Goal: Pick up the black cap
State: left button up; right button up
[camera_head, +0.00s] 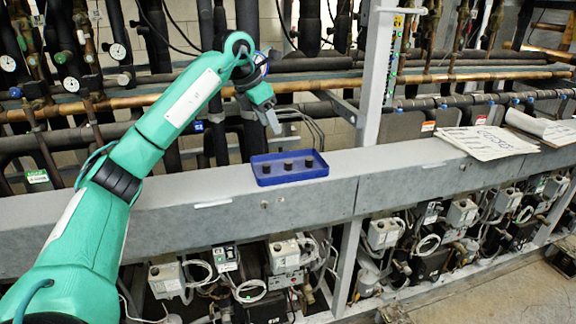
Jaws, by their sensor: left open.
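Three small black caps stand in a row in a shallow blue tray (292,179): a left cap (266,168), a middle cap (288,165) and a right cap (309,162). The tray rests on the grey beam. My left gripper (273,122) hangs above and behind the tray, pointing down, apart from the caps. It is open, and I see nothing held in it. Its fingers are small and partly edge-on in this view. My right gripper is not in view.
The grey beam (420,180) is clear on both sides of the tray. Papers (487,142) lie on it at the right. A grey upright post (378,75) stands right of the tray. Pipes and gauges (118,52) fill the back; compressor units (285,256) sit below.

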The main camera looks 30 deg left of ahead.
pick_arm(q)
jog(key=p, duration=0.2)
send_over(288, 162)
jog(key=s+a, duration=0.1)
jog(key=s, duration=0.2)
jog(key=f, duration=0.7)
jog(key=shift+w+a+f, duration=0.1)
jog(key=shift+w+f, duration=0.15)
jog(key=shift+f, duration=0.05)
jog(key=p+x, duration=0.3)
jog(key=x, duration=0.1)
jog(key=shift+w+f, duration=0.15)
jog(key=shift+w, duration=0.05)
jog(key=shift+w+f, duration=0.15)
jog(key=shift+f, duration=0.3)
grip_shut()
